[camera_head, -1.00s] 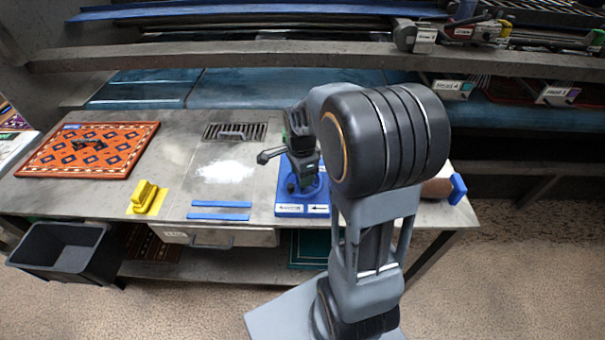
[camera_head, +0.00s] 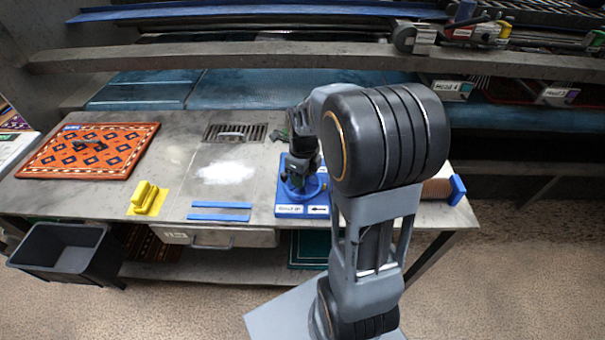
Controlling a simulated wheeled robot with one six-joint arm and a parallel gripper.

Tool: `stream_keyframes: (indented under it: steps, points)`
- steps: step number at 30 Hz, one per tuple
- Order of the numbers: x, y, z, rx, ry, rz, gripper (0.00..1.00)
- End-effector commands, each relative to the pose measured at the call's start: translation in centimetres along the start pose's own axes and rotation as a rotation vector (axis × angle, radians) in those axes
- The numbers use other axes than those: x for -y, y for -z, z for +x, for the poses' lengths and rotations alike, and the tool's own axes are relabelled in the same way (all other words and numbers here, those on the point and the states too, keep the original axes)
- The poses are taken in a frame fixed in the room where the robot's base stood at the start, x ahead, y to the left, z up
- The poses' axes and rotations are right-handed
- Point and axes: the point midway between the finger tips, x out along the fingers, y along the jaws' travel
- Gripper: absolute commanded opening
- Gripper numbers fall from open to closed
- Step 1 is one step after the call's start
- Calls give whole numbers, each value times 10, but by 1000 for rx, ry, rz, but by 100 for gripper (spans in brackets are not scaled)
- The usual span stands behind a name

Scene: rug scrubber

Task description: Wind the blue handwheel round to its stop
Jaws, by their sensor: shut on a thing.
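The blue handwheel (camera_head: 313,188) lies on a blue base plate (camera_head: 288,210) with white labels, one bearing a black arrow, at the right part of the metal bench. My gripper (camera_head: 297,178) points down over the wheel and is shut on it, at the left part of its rim. The fingertips are small and dark here, so I cannot tell exactly which part they grip. My arm hides some of the plate's right side.
The bench (camera_head: 170,205) also carries an orange patterned rug (camera_head: 55,160), a yellow block (camera_head: 148,198), blue strips (camera_head: 220,210) and a drain grate (camera_head: 248,132). A brush with a blue end (camera_head: 457,190) lies right of my arm. A shelf (camera_head: 300,55) runs behind.

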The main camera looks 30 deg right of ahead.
Motion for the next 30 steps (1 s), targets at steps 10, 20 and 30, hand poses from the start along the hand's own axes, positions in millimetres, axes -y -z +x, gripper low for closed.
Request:
stream_keyframes:
  steps: [10,20,30]
  points:
    - [0,0,-1,11,0,290,20]
    - [1,0,-1,17,0,461,20]
    - [1,0,-1,19,0,521,20]
